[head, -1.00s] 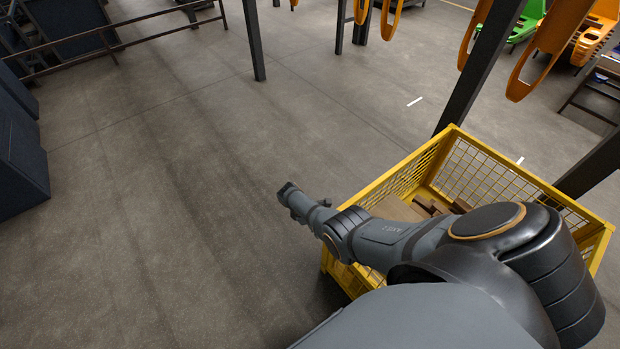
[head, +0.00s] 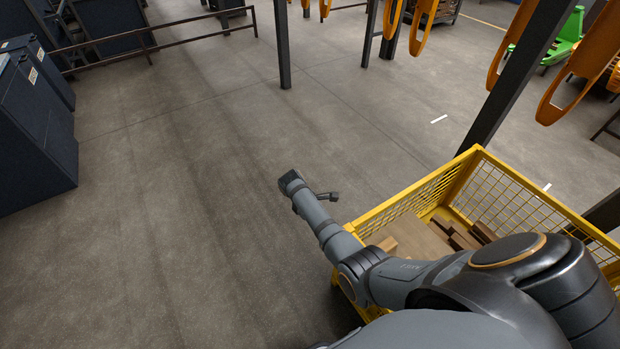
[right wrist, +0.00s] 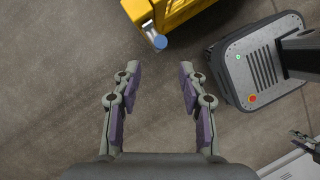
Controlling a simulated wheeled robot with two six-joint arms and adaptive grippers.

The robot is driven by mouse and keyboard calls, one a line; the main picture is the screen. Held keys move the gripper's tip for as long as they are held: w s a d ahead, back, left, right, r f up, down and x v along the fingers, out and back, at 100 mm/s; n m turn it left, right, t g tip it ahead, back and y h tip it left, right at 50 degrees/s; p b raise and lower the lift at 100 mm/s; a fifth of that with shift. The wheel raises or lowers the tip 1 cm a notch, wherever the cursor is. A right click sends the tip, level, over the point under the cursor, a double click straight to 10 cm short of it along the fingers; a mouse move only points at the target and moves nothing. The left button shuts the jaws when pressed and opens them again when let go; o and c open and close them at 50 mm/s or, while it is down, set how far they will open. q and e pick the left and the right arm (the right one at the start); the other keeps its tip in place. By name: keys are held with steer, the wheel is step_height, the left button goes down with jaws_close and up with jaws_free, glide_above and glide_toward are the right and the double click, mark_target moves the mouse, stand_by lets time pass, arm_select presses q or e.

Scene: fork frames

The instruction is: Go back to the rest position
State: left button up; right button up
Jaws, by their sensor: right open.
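My right arm comes in from the lower right in the head view and reaches across the near part of the yellow crate. My right gripper (head: 328,196) is only partly seen at the arm's far end, over bare floor. In the right wrist view my right gripper (right wrist: 158,75) is open, with nothing between its two fingers and floor behind them.
The yellow mesh crate (head: 462,180) holds several brown blocks (head: 465,236); its corner also shows in the right wrist view (right wrist: 160,12). Dark posts (head: 283,45) and orange hanging parts (head: 425,25) stand beyond. Dark cabinets (head: 35,130) are at left. Floor between is clear.

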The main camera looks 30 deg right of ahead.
steer(key=s+a+r+m+t+y, duration=0.3)
steer(key=s+r+m+t, duration=0.3)
steer(key=s+r+m, duration=0.85)
steer(key=s+d+f+n+g, duration=0.1)
steer(key=s+f, duration=0.1)
steer(key=f, duration=1.1)
steer(key=s+d+f+n, duration=0.1)
steer(key=s+f+n, duration=0.1)
steer(key=f, duration=1)
steer(key=s+d+f+g, duration=0.1)
steer(key=s+f, duration=1.7)
steer(key=s, duration=0.1)
steer(key=shift+s+d+f, duration=0.2)
